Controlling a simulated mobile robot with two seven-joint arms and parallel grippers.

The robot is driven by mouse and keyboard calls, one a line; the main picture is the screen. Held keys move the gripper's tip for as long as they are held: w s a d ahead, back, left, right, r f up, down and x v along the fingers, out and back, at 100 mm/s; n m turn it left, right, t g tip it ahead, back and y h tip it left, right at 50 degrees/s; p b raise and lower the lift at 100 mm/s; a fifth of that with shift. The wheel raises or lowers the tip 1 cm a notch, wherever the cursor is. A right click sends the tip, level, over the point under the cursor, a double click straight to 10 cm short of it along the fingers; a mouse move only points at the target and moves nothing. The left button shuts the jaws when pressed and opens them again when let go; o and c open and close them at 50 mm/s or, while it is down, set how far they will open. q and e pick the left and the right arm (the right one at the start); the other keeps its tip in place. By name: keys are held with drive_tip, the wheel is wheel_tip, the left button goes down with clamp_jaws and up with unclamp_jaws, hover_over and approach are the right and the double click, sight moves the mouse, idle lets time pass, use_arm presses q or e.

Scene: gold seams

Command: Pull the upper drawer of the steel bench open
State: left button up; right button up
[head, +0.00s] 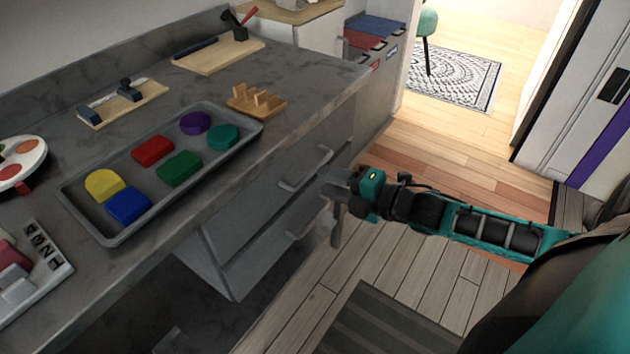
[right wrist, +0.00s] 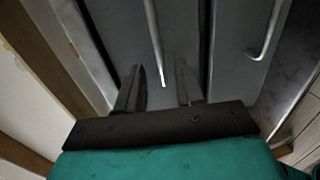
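The steel bench (head: 335,85) runs diagonally across the head view, with a grey drawer unit under its top. The upper drawer (head: 250,207) looks shut; its bar handle (head: 306,170) is on its front. A second bar handle (head: 300,215) sits on the lower drawer (head: 245,265). My right gripper (head: 337,183) is beside the handles, pointing at the drawer fronts. In the right wrist view my right gripper (right wrist: 160,88) is open. One handle bar (right wrist: 155,40) appears in the gap between its fingers, apart from both; the other handle (right wrist: 268,30) is to the right. My left gripper is not in view.
A grey tray (head: 75,205) with several coloured blocks stands on the bench, near wooden boards (head: 220,55) and a small wooden rack (head: 258,103). The wooden floor (head: 450,125) to the right is clear. A dark striped mat (head: 380,325) lies below my right arm.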

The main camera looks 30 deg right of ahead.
sight(311, 176)
drive_tip(key=shift+b+x, duration=0.55)
drive_tip(key=shift+x, duration=1.65)
clamp_jaws()
